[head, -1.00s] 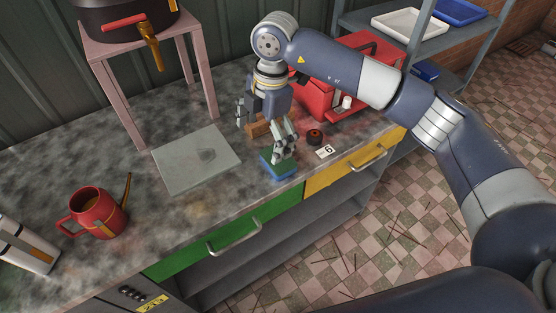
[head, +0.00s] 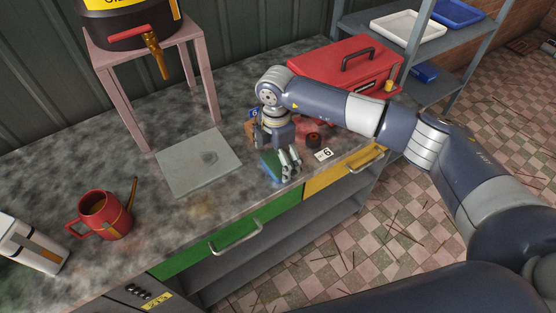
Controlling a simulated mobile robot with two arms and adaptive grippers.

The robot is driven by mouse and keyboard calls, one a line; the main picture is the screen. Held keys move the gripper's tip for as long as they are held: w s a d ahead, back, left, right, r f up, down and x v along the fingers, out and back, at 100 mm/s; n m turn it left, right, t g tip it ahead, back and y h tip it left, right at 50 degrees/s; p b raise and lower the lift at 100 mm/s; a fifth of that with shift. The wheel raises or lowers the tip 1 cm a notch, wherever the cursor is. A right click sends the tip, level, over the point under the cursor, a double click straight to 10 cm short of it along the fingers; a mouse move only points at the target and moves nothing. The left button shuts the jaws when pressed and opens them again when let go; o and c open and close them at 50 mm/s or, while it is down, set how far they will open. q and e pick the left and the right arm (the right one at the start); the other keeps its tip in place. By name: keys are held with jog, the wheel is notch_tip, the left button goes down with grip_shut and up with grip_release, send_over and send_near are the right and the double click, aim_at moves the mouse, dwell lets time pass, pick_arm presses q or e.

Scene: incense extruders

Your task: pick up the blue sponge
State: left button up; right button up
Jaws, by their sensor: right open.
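The blue sponge (head: 269,168), with a green upper face, lies on the worktop near its front edge, above the green drawer. My right gripper (head: 285,166) points down at the sponge. One finger shows at the sponge's right side and hides part of it. The other finger is hard to make out. The gripper is open, and I cannot tell whether it touches the sponge. My left gripper is out of view.
A red toolbox (head: 345,68) stands behind my right arm. A grey plate (head: 190,172) and red mug (head: 103,218) stand left.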

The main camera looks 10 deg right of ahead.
aim_at(277, 164)
jog(key=shift+f, duration=0.25)
jog(key=c, duration=0.8)
jog(key=shift+o, duration=0.2)
jog(key=shift+r, duration=0.15)
jog(key=shift+r+b, duration=0.5)
jog(key=shift+r, duration=0.1)
jog(key=shift+s+r+b, duration=0.2)
jog(key=shift+r+b, duration=0.05)
jog(key=shift+r, duration=0.25)
jog(key=shift+s+r+b, duration=0.2)
jog(key=shift+r, duration=0.25)
jog(key=s+a+r+b, duration=0.1)
jog(key=s, duration=0.6)
jog(key=s+a+b, duration=0.2)
jog(key=s, duration=0.6)
jog(key=shift+r, duration=0.35)
jog(key=shift+o, duration=0.4)
jog(key=shift+a, duration=0.1)
